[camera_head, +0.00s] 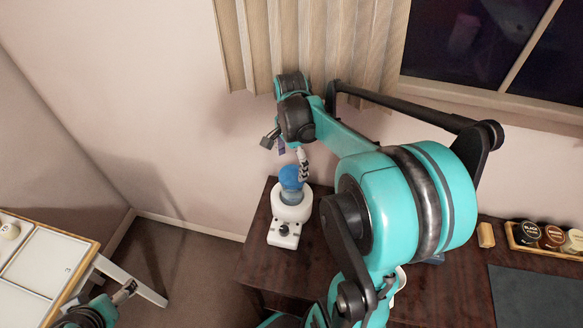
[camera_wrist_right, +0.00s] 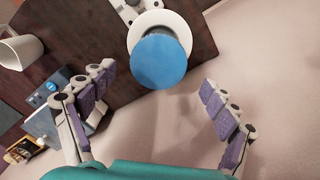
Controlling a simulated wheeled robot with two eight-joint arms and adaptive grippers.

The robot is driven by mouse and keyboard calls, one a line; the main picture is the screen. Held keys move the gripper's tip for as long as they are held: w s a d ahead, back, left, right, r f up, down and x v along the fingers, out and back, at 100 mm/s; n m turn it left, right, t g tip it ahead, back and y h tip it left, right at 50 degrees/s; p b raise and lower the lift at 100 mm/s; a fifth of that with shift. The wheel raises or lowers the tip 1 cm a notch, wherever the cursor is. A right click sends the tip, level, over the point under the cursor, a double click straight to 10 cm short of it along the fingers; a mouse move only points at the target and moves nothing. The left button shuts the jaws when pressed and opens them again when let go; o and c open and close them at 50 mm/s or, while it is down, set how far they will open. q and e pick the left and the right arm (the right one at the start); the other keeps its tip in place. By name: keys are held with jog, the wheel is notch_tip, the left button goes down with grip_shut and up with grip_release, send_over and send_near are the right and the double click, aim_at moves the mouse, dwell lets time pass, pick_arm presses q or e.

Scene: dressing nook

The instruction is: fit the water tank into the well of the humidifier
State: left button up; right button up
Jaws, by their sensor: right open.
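The white humidifier (camera_head: 284,229) stands at the left end of the dark table. The blue water tank (camera_head: 291,180) stands upright in its round well; how deep it sits I cannot tell. In the right wrist view the tank's flat blue end (camera_wrist_right: 158,62) faces the camera, with the white humidifier rim (camera_wrist_right: 160,20) behind it. My right gripper (camera_head: 285,150) is just above the tank. Its fingers (camera_wrist_right: 158,78) are spread wide with nothing between them, and a gap shows on both sides of the tank. My left gripper (camera_head: 126,291) is low at the left, away from the humidifier; its jaws are unclear.
A tray of labelled jars (camera_head: 552,238), a small tan block (camera_head: 486,235) and a dark mat (camera_head: 535,296) are on the table's right. A white mug (camera_wrist_right: 20,52) and a blue-grey box (camera_wrist_right: 45,117) also show. The curtain (camera_head: 310,45) hangs behind my right arm.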

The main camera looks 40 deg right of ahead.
jog(key=shift+r, duration=0.6)
jog(key=shift+a+r, duration=0.2)
jog(key=s+a+n+t, duration=0.3)
jog(key=a+n, duration=0.5)
jog(key=n, duration=0.1)
jog(key=s+a+n+t, duration=0.4)
jog(key=a+n, duration=0.5)
jog(key=n, duration=0.1)
jog(key=shift+a+r, duration=0.15)
jog(key=shift+r, duration=0.1)
